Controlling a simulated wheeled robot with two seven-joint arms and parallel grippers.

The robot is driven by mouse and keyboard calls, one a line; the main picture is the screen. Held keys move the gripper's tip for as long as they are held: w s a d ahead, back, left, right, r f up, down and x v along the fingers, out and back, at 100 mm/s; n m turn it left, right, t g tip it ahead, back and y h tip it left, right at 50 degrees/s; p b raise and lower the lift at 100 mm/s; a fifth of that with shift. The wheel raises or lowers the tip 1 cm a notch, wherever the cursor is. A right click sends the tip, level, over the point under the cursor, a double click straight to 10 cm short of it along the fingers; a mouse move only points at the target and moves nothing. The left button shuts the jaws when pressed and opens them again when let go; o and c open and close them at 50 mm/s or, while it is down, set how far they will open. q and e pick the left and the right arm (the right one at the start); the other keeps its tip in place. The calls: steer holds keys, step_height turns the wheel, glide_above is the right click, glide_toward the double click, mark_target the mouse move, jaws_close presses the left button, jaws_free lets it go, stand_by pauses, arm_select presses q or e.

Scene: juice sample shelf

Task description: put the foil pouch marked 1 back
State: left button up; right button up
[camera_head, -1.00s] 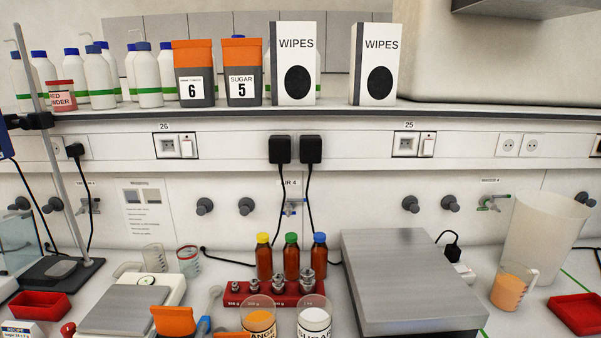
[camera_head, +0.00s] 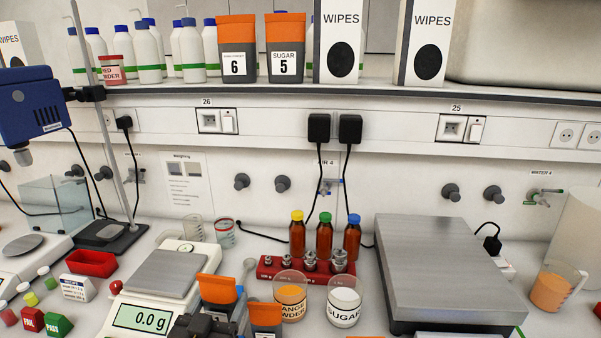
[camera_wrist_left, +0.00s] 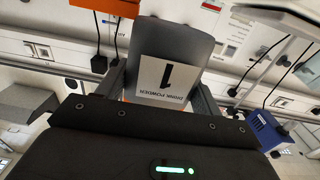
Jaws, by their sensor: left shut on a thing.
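My left gripper (camera_head: 208,322) is shut on the foil pouch marked 1, a grey pouch with an orange top. In the left wrist view the pouch (camera_wrist_left: 196,50) appears upside down, its white label reading 1 and DRINK POWDER. In the head view the held pouch (camera_head: 219,290) appears to be the one just beyond the gripper, in front of the balance; its label is hidden there. Two like pouches, marked 6 (camera_head: 237,45) and 5 (camera_head: 286,45), stand on the shelf. My right gripper is not in view.
Another orange-topped pouch (camera_head: 265,316) is close to the right. Beakers of orange powder (camera_head: 291,298) and sugar (camera_head: 343,303) stand beyond it. The balance (camera_head: 150,310) reads 0.0 g. Wipes boxes (camera_head: 339,40) and white bottles (camera_head: 146,55) crowd the shelf.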

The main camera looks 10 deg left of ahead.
arm_select(q)
steer(key=shift+r, duration=0.1)
steer(key=shift+a+r, duration=0.15)
steer(key=a+r+p, duration=0.1)
steer(key=a+r, duration=0.3)
steer(key=a, duration=0.4)
steer(key=a+r+p, duration=0.2)
steer(key=a+r, duration=0.3)
steer(key=a, duration=0.2)
steer(key=shift+a+r, duration=0.2)
steer(key=shift+a, duration=0.2)
steer(key=shift+w, duration=0.1)
